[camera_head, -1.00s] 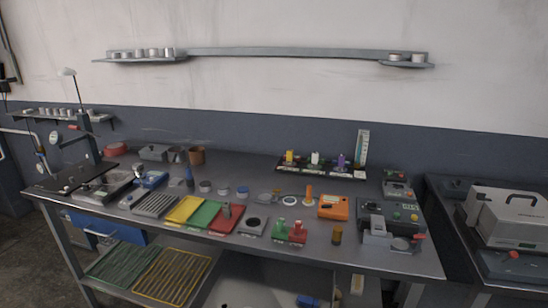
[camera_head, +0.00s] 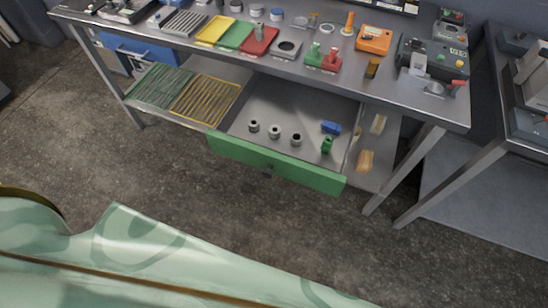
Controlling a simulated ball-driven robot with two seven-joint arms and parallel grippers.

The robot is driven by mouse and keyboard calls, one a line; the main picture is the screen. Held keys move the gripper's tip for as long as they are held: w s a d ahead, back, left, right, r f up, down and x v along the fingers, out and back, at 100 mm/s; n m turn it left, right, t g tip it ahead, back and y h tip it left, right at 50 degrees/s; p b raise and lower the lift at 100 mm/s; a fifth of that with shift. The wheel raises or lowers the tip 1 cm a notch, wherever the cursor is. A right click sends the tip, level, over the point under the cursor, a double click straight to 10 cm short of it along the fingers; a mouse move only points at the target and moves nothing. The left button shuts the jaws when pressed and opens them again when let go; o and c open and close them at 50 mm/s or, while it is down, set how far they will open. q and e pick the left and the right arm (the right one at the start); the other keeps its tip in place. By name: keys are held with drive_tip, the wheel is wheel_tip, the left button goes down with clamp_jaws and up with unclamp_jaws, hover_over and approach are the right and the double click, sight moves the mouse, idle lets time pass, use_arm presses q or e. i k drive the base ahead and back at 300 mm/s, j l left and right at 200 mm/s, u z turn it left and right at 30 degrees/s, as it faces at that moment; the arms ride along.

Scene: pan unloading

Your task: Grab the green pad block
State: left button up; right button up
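A small green block with a knob on top (camera_head: 315,53) stands on the workbench near its front edge, left of a similar red block (camera_head: 331,60). Another small green piece (camera_head: 327,145) stands in the pulled-out drawer, near a blue piece (camera_head: 331,127). I cannot tell from their looks which green one is the pad block. Neither of my grippers is in view.
The drawer with a green front (camera_head: 275,163) stands open below the workbench (camera_head: 290,63) and holds several small metal cylinders. A lower shelf left of it has green and yellow slatted racks (camera_head: 205,99). The floor (camera_head: 230,200) before the bench is clear.

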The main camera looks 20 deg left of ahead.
sight(327, 145)
drive_tip(key=j+z, duration=0.4)
drive_tip(key=k+j+z, duration=0.2)
drive_tip(key=j+z, duration=0.2)
drive_tip(key=k+j+z, duration=0.15)
drive_tip(key=j+z, duration=0.25)
